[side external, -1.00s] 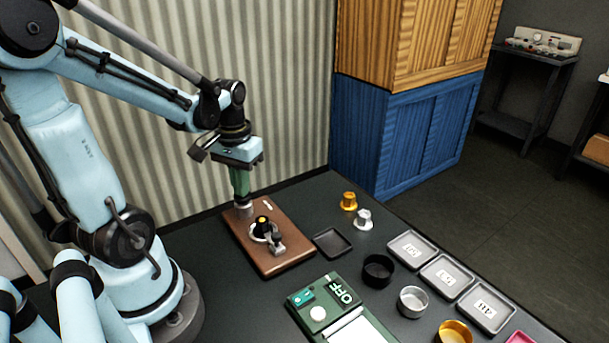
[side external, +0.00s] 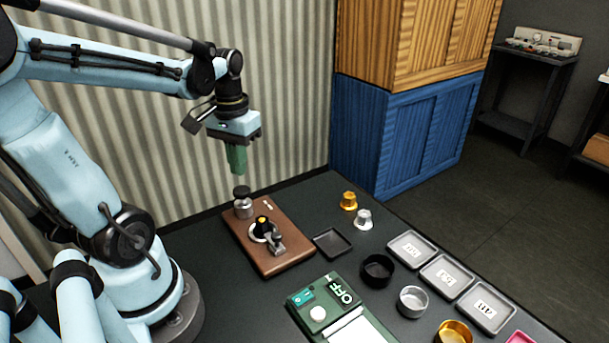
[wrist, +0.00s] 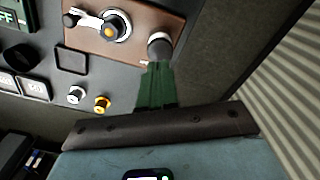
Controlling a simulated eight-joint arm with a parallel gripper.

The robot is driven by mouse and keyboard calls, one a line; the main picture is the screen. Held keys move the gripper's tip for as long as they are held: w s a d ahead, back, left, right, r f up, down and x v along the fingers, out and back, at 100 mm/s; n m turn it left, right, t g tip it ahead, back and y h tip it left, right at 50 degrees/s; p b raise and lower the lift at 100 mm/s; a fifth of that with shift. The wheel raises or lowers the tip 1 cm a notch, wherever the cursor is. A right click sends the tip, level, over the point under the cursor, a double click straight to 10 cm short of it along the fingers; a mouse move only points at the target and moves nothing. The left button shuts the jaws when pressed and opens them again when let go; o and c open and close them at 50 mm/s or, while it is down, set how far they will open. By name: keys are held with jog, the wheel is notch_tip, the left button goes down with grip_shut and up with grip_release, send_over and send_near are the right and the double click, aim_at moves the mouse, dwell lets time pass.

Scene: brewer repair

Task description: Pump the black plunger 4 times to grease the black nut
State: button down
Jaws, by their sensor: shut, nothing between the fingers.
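The black plunger (side external: 242,191) sits upright on top of a small grey metal pot (side external: 243,208) at the back left corner of the brown board. It also shows in the wrist view (wrist: 160,44), just beyond my fingertips. My gripper (side external: 237,171) has green fingers that are shut and empty. I cannot tell which part there is the black nut.
The brown board (side external: 285,262) lies on a dark table. To its right are an empty black tray (side external: 333,243), gold (side external: 349,200) and silver (side external: 363,219) capsules, several cups and labelled grey trays. A green box marked OFF (side external: 318,297) is in front. The corrugated wall is behind.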

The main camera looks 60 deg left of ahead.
aim_at(242, 189)
jog(key=shift+r, duration=0.15)
jog(key=shift+r, duration=2.9)
jog(key=shift+f, duration=0.1)
jog(key=shift+f, duration=4.2)
jog(key=shift+f, duration=0.1)
jog(key=shift+f, duration=0.35)
jog(key=shift+f, duration=1)
jog(key=shift+r, duration=2.75)
